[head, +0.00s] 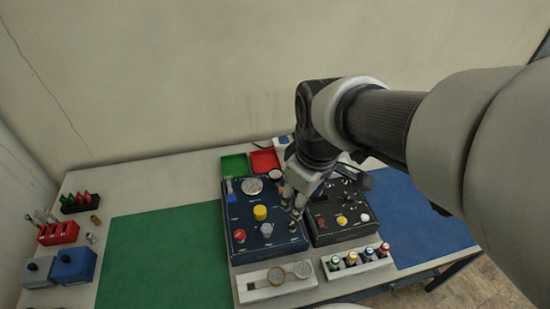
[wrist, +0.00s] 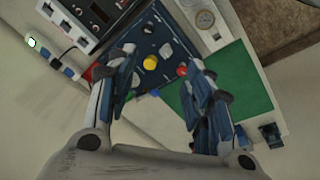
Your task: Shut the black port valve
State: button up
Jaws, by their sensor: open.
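The blue trainer panel (head: 236,208) sits mid-table and fills the upper middle of the wrist view (wrist: 178,45). It carries a yellow knob (head: 260,212), a red knob (head: 239,235) and a silver knob (head: 266,229). A dark knob, which looks like the black port valve, shows in the wrist view (wrist: 148,28) at the panel's upper left part. In the head view it is small and hard to make out near my fingers. My gripper (head: 293,206) is open above the panel's right side. In the wrist view (wrist: 163,60) nothing is between its fingers.
A black control box (head: 325,235) stands close to the panel's right. Green (head: 234,165) and red (head: 264,160) trays lie behind. A rack of several small bottles (head: 357,262) and a white gauge block (head: 262,290) are in front. The green mat (head: 165,255) is clear.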

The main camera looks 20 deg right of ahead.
jog(key=w+d+f+n+g+p, duration=0.1)
jog(key=w+f+n+p, duration=0.1)
jog(key=w+n, duration=0.25)
jog(key=n+g+p, duration=0.1)
jog(key=n+p, duration=0.1)
jog(key=n, duration=0.1)
send_near(293, 223)
notch_tip(293, 223, down, 9)
jog(key=b, duration=0.3)
jog(key=shift+w+d+r, duration=0.15)
jog(key=shift+c, duration=0.4)
jog(key=c, duration=1)
